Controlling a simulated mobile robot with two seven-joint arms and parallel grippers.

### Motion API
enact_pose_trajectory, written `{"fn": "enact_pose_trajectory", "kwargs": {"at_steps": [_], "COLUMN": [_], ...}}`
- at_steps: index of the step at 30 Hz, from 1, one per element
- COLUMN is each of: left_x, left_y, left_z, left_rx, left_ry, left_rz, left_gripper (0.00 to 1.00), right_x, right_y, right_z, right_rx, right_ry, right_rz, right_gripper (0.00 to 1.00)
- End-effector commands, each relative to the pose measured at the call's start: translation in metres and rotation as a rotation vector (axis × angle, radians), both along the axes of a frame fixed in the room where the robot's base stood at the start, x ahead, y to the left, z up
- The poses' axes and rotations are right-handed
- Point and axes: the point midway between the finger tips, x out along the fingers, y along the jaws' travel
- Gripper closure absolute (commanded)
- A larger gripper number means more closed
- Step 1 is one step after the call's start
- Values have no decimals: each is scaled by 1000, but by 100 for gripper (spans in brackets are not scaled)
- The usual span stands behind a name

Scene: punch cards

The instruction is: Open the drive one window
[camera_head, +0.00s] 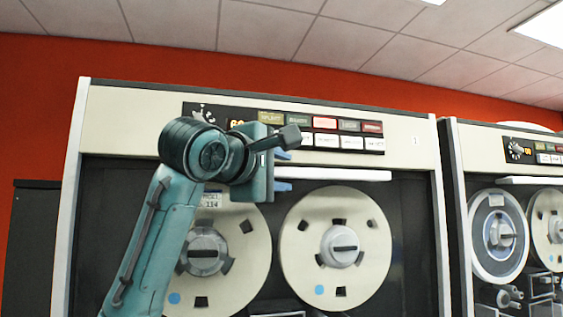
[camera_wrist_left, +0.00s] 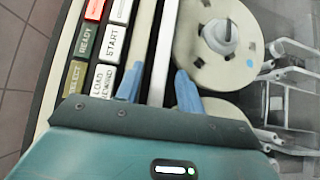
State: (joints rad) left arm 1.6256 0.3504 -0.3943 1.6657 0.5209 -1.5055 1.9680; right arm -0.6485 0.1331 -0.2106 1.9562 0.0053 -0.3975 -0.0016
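The drive one cabinet is the large tape drive (camera_head: 415,118) in the middle of the head view, with a small "1" label at its upper right. A pale horizontal bar (camera_head: 345,174) runs above its two reels; the window pane itself is hard to make out. In the left wrist view the bar (camera_wrist_left: 163,48) runs lengthwise between my blue fingertips. My left gripper (camera_head: 283,171) is in front of the bar's left part, one finger above and one below. In the left wrist view the gripper (camera_wrist_left: 157,88) is open, with gaps beside the bar. My right gripper is not in view.
A control panel (camera_head: 348,142) with coloured and white buttons sits just above the bar, partly behind my left arm. Two cream reels (camera_head: 336,248) sit below. A second tape drive (camera_head: 483,150) stands at the right. A dark cabinet (camera_head: 32,250) is at the far left.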

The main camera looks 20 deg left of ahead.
Motion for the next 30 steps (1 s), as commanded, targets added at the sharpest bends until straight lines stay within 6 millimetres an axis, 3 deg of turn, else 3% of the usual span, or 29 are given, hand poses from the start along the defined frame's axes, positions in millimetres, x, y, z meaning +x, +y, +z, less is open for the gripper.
{"fn": "enact_pose_trajectory", "kwargs": {"at_steps": [11,25,30], "left_x": [6,5,5], "left_y": [-1,-1,-1], "left_z": [0,0,0], "left_rx": [0,0,0], "left_ry": [-1,-1,-1], "left_rz": [0,0,0], "left_gripper": [62,100,100], "right_x": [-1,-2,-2], "right_y": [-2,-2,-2], "right_z": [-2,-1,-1], "right_rx": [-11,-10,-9], "right_ry": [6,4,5], "right_rz": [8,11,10], "right_gripper": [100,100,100]}}
